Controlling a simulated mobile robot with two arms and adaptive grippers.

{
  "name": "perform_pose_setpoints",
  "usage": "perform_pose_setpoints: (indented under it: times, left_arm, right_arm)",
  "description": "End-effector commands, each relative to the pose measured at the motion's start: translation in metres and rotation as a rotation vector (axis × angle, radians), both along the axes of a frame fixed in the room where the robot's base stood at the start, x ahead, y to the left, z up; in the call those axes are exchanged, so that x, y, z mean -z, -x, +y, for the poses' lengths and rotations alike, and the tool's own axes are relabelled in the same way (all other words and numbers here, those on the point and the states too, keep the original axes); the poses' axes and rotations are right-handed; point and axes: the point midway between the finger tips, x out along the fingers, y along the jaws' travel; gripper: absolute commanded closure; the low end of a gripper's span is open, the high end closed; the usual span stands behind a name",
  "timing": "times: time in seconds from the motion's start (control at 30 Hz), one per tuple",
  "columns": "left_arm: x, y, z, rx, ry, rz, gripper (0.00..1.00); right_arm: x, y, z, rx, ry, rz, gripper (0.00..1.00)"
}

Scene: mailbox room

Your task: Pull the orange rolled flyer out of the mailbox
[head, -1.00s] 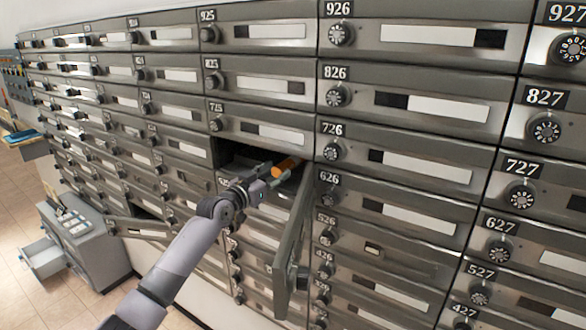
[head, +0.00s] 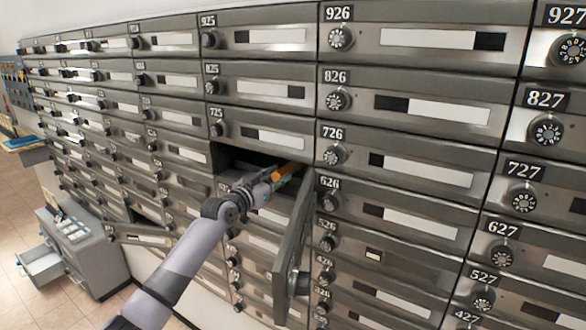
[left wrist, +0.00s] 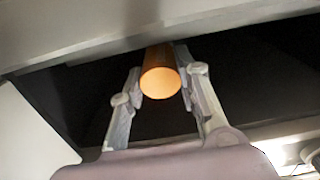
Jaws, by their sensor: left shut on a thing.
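The orange rolled flyer (head: 284,172) sticks out of the dark opening of the mailbox (head: 232,157) in the head view. The flyer's far end is hidden inside the dark mailbox. My right gripper is not in view.
The opened mailbox door (head: 291,255) hangs outward just right of my left gripper. Closed mailboxes with dials surround the opening. A grey cabinet (head: 88,250) with an open drawer (head: 40,266) stands on the floor at lower left.

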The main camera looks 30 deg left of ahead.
Motion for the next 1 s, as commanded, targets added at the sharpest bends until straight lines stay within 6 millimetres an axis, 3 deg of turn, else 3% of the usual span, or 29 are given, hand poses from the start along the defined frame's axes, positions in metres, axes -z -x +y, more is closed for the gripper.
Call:
perform_pose_setpoints:
  times: [0.2, 0.73, 1.0]
  left_arm:
    - [0.000, 0.000, 0.000, 0.000, 0.000, 0.001, 0.97]
    - [-0.007, 0.001, 0.000, 0.000, -0.001, 0.000, 0.97]
    - [-0.009, 0.033, 0.002, 0.001, -0.003, 0.003, 0.97]
  right_arm:
    - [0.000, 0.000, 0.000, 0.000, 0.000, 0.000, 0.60]
    - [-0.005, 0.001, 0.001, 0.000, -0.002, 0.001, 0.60]
    - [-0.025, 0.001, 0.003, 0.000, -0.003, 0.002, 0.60]
